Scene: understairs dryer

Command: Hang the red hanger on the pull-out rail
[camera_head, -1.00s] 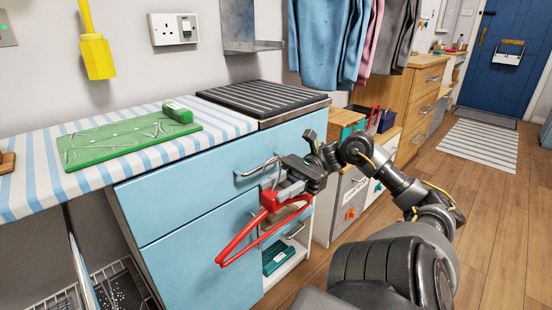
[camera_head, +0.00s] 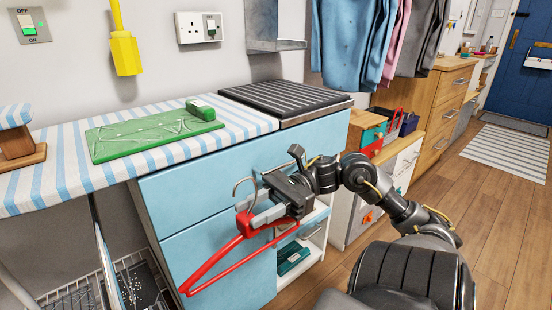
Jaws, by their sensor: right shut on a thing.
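The red hanger (camera_head: 215,262) is in my right gripper (camera_head: 254,219), in front of the blue drawer unit. The gripper is shut on it near its neck. The hanger's metal hook (camera_head: 238,187) points up, and its red frame slants down to the left. No pull-out rail can be made out. Blue, pink and grey garments (camera_head: 352,40) hang at the top, but what holds them is above the frame. My left gripper is not in view.
The blue drawer unit (camera_head: 205,245) stands close behind the hanger. Above it are a striped board (camera_head: 62,165) with a green mat (camera_head: 140,138) and a dark ridged top (camera_head: 285,98). A metal bracket (camera_head: 272,25) juts from the wall. Wooden floor (camera_head: 490,200) is clear at right.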

